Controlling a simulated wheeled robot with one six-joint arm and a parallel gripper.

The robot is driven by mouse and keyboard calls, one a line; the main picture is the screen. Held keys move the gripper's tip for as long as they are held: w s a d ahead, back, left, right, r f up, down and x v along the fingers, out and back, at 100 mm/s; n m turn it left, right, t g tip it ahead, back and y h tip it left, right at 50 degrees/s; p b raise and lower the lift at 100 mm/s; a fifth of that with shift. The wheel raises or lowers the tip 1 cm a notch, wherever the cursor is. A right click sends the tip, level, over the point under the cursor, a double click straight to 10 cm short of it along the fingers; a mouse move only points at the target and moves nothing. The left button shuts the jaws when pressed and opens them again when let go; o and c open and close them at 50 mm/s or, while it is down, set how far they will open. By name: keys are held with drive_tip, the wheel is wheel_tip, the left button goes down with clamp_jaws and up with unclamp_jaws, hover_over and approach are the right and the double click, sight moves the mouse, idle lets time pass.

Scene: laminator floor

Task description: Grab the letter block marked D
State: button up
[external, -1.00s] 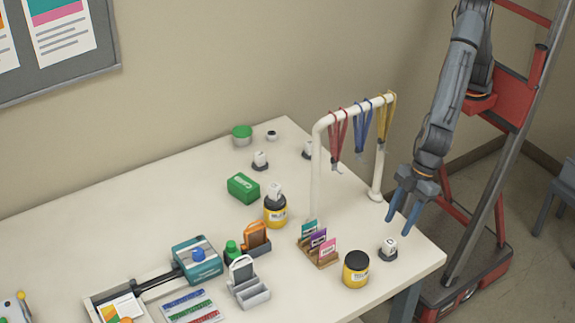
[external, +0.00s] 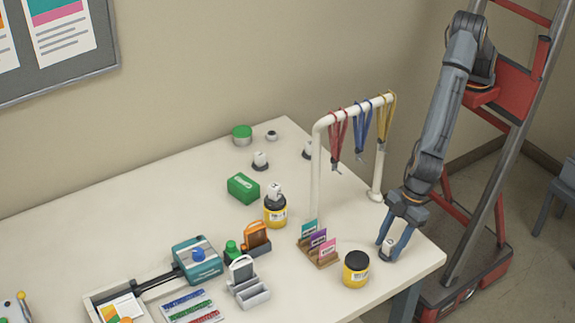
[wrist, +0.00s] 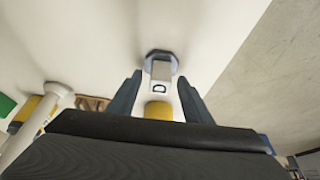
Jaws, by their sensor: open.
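The letter block marked D (wrist: 160,86) is a small white block with a dark letter on the face seen in the wrist view. It sits on a dark round base (wrist: 162,55) near the right end of the table. In the external view the block (external: 388,246) shows between the fingers of my gripper (external: 389,250), which is low over it and partly hides it. The fingers stand open on either side of the block. In the wrist view my gripper (wrist: 160,93) has a visible gap between each finger and the block.
A yellow jar with a black lid (external: 356,269) stands close to the left of my gripper. A white rack (external: 316,170) with hanging lanyards stands behind it. A card holder (external: 318,251) is further left. Other white blocks (external: 260,159) stand farther back. The table edge is close on the right.

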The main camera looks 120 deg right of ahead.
clamp_jaws()
drive_tip(key=shift+r, duration=0.15)
